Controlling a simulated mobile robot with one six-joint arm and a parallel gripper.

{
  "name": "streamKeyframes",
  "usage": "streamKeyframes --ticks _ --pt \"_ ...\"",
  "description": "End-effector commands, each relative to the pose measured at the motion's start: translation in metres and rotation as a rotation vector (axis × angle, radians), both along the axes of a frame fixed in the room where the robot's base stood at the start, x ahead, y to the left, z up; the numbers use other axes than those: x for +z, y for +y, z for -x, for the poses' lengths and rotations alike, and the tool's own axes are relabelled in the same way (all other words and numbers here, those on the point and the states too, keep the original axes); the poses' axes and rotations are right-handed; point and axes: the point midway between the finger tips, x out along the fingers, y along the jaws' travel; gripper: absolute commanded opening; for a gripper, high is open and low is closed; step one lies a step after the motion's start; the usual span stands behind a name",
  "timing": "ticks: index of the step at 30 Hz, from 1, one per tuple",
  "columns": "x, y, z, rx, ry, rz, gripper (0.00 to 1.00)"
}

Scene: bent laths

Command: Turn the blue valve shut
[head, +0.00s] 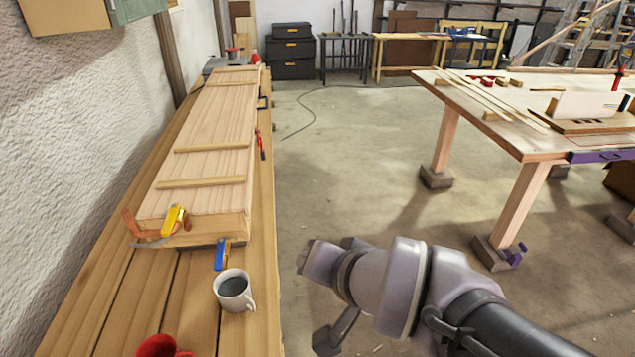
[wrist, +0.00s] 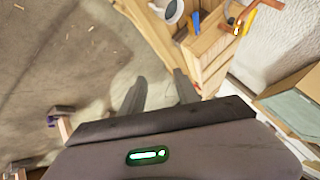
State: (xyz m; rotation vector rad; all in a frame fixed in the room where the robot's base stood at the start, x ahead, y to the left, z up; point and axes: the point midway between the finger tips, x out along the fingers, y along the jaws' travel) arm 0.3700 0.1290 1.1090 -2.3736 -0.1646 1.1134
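A small blue piece (head: 221,255), the only blue thing near me that could be the valve, sits at the near right corner of a long wooden box (head: 205,105). It stands tilted, just behind a white mug; its turn position is too small to tell. It also shows near the top of the wrist view (wrist: 196,22). My gripper (wrist: 160,88) has its two dark fingers apart with nothing between them. It is away from the blue piece, to the right of the bench in the head view, where my wrist hides most of it.
The white mug (head: 234,292) of dark liquid stands close in front of the blue piece. A yellow handle (head: 173,219) is to its left, and a red object (head: 160,346) is at the bench's near end. A worktable (head: 505,110) stands right; the floor between is open.

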Motion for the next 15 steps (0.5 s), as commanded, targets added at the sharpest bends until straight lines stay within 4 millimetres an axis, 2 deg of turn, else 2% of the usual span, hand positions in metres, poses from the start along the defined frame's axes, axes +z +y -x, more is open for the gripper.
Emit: streamKeyframes --ticks 15 --pt "0.001 -0.0054 0.0055 -0.001 0.013 0.004 0.38"
